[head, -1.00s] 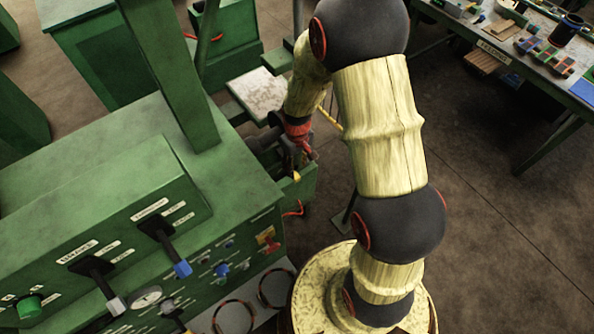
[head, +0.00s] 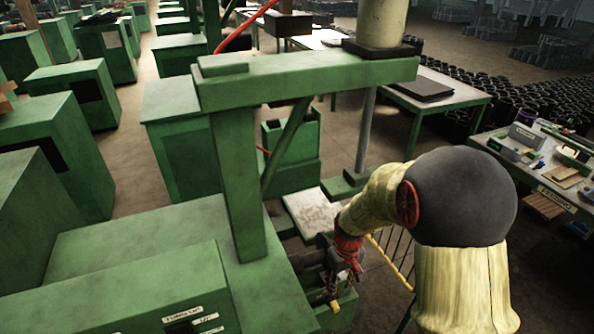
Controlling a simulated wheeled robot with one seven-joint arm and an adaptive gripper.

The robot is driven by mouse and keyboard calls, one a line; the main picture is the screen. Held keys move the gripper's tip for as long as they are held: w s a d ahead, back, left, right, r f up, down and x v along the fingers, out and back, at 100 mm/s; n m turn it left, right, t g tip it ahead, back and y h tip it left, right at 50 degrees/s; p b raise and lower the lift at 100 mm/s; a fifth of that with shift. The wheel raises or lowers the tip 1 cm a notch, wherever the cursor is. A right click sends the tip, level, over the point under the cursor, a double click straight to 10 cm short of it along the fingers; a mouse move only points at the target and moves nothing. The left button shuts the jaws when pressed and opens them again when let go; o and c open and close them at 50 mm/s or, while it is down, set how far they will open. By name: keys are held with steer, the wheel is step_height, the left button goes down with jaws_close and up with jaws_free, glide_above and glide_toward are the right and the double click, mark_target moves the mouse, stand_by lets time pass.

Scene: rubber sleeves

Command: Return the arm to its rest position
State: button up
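My arm (head: 460,285), in a pale yellow sleeve with dark rounded joints, rises at the right of the head view and bends over to the left. Its wrist ends in a red band. My gripper (head: 335,280) is small and dark beyond that band, close to the green machine's front parts. Its fingers are too small and too covered to tell whether they are open or shut, or whether they hold anything.
A green press frame (head: 235,180) with an overhead beam (head: 310,78) stands left of my arm. A pale plate (head: 312,214) lies behind the gripper. A cluttered workbench (head: 545,180) stands at the right. Green cabinets (head: 75,85) fill the left. Some floor shows between.

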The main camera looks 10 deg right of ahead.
steer(key=s+a+r+t+b, duration=0.1)
steer(key=s+r+t+b, duration=0.1)
steer(key=s+b, duration=0.4)
steer(key=s+a+r+m+t+b, duration=0.1)
steer(key=s+a+r+b, duration=0.1)
steer(key=s+r+b, duration=0.2)
steer(key=s+a+r+m+t+b, duration=0.1)
steer(key=s+r+b, duration=0.3)
steer(key=s+b, duration=0.4)
steer(key=shift+s+a+t+b, duration=0.25)
steer(key=shift+s+t+b, duration=0.15)
steer(key=shift+t, duration=0.4)
steer(key=shift+c, duration=0.9)
steer(key=shift+a, duration=0.1)
